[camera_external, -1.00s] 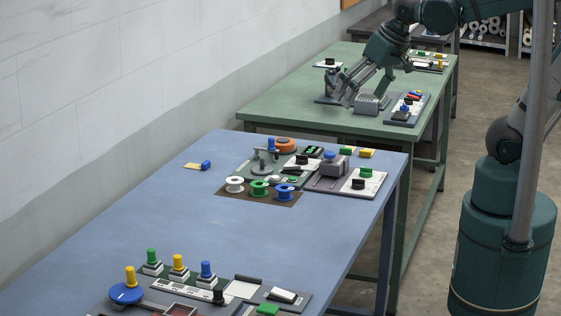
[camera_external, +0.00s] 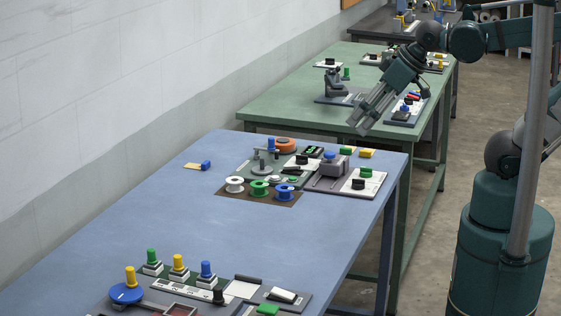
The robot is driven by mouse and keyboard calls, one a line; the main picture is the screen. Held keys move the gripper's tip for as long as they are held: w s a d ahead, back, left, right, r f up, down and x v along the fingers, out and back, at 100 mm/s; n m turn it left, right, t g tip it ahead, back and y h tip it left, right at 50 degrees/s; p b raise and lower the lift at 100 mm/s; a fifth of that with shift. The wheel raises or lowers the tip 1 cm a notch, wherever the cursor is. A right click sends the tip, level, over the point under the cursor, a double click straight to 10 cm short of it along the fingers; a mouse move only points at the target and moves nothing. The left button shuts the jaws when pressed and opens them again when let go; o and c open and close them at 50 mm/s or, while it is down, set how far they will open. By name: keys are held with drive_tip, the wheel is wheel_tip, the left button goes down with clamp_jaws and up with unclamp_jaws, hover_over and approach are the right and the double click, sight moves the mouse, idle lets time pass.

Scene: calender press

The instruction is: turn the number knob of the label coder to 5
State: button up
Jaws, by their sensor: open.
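My gripper (camera_external: 361,122) is open, pointing down and left over the near right part of the green table, with nothing visible between its fingers. I cannot tell for sure which device is the label coder, and no digits are readable. A black knob (camera_external: 358,184) sits on a white-faced panel at the right edge of the blue table, below my gripper in the picture. Another panel with a black and blue knob (camera_external: 402,112) lies on the green table, just right of my gripper.
The blue table (camera_external: 150,220) has a clear middle. The green table (camera_external: 290,100) has free room at left.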

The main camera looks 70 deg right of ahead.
drive_tip(key=shift+d, duration=0.1)
drive_tip(key=c, duration=1.7)
drive_tip(key=shift+o, duration=0.2)
drive_tip(key=g+p, duration=0.4)
drive_tip(key=g, duration=0.3)
hover_over(366, 171)
drive_tip(key=shift+d+f, duration=0.15)
drive_tip(key=shift+f, duration=4.25)
drive_tip(key=shift+d+f, duration=0.1)
drive_tip(key=shift+f, duration=4.25)
drive_tip(key=shift+f, duration=0.2)
drive_tip(key=shift+f+b, duration=0.4)
drive_tip(key=shift+f, duration=3.3)
